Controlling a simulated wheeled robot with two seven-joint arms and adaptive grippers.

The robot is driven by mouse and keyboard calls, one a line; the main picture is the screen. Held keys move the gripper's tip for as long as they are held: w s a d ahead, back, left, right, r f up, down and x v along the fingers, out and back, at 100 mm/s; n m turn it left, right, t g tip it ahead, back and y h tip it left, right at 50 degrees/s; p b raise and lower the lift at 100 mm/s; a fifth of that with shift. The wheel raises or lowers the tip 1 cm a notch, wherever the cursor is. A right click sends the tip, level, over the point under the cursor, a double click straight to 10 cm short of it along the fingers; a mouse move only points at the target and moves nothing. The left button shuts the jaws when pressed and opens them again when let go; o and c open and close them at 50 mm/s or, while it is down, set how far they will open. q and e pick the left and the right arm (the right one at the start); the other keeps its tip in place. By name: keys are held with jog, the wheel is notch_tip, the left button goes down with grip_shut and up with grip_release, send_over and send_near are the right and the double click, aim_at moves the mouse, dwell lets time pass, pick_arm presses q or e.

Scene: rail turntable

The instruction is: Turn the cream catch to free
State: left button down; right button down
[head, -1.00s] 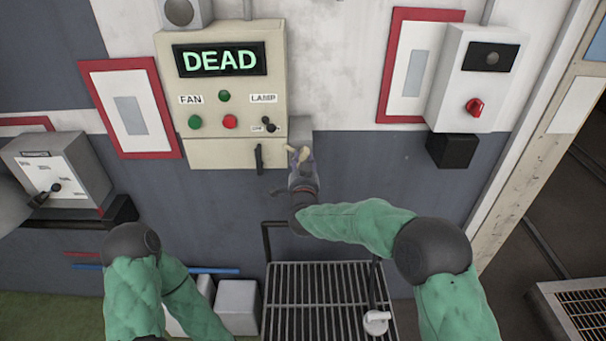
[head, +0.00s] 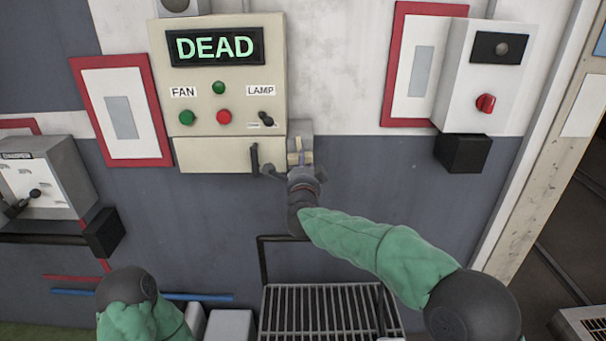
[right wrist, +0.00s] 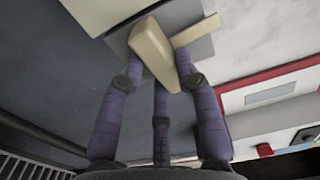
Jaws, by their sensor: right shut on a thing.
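The cream catch (head: 300,158) is on a grey block (head: 299,131) at the lower right corner of the cream control panel (head: 230,75). In the right wrist view the catch (right wrist: 156,52) is a cream wedge that points toward the camera, between purple fingers. A second, flatter cream bar (right wrist: 195,32) lies beside it against the grey plate. My right gripper (head: 299,170) is at the block from below, and it also shows in the right wrist view (right wrist: 158,72), shut on the catch. The catch's exact angle is hard to tell. My left gripper is out of view.
The panel display (head: 214,47) reads DEAD. A black handle (head: 254,158) stands just left of my right gripper. A wire rack (head: 325,310) is below.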

jog(key=shift+f+m+b, duration=0.1)
jog(key=shift+m+b, duration=0.4)
jog(key=shift+m, duration=0.1)
jog(key=c, duration=0.9)
grip_release()
jog(key=s, duration=1.2)
